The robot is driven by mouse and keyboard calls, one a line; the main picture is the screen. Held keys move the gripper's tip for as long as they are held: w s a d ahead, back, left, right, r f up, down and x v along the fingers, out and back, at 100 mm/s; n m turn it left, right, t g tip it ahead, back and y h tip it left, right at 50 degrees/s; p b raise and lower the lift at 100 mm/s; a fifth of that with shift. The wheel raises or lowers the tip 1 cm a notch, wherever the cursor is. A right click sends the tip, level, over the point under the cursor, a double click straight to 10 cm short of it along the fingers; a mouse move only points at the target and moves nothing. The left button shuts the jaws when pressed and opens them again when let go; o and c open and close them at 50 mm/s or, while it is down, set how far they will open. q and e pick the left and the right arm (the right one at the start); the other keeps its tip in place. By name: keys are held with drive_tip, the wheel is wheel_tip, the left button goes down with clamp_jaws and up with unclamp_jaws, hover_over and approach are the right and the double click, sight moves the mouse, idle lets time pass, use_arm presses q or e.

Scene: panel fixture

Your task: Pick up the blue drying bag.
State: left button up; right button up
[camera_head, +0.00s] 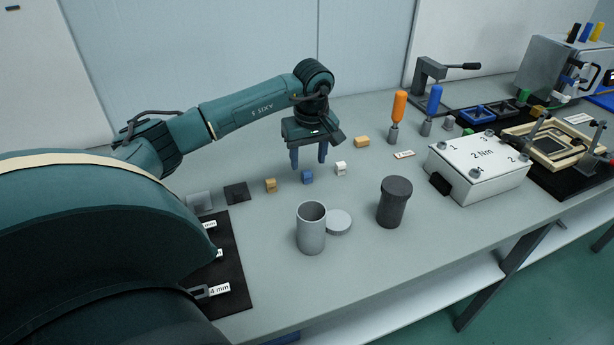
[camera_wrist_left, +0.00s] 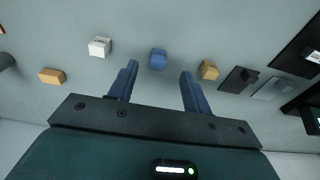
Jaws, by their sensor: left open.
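The blue drying bag (camera_head: 307,177) is a small blue block lying on the grey table. In the left wrist view the blue bag (camera_wrist_left: 158,59) lies just beyond the fingertips, about midway between them. My left gripper (camera_head: 309,165) is open, pointing down above and slightly behind the bag, with nothing between its blue fingers. In the left wrist view the gripper (camera_wrist_left: 158,68) shows both fingers apart and not touching the bag. My right gripper is not in view.
A tan block (camera_head: 270,185) lies left of the bag, a white block (camera_head: 340,168) right, another tan block (camera_head: 361,141) behind. An open grey cylinder (camera_head: 311,228), a round lid (camera_head: 339,221) and a dark lidded jar (camera_head: 394,202) stand in front. A white box (camera_head: 478,170) stands at right.

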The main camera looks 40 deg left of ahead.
sight(307, 172)
use_arm(q)
drive_tip(key=f, duration=0.3)
drive_tip(key=a+f, duration=0.1)
drive_tip(key=shift+w+f, duration=0.35)
drive_tip(key=shift+w, duration=0.05)
drive_tip(key=shift+c, duration=0.6)
drive_tip(key=c, duration=0.9)
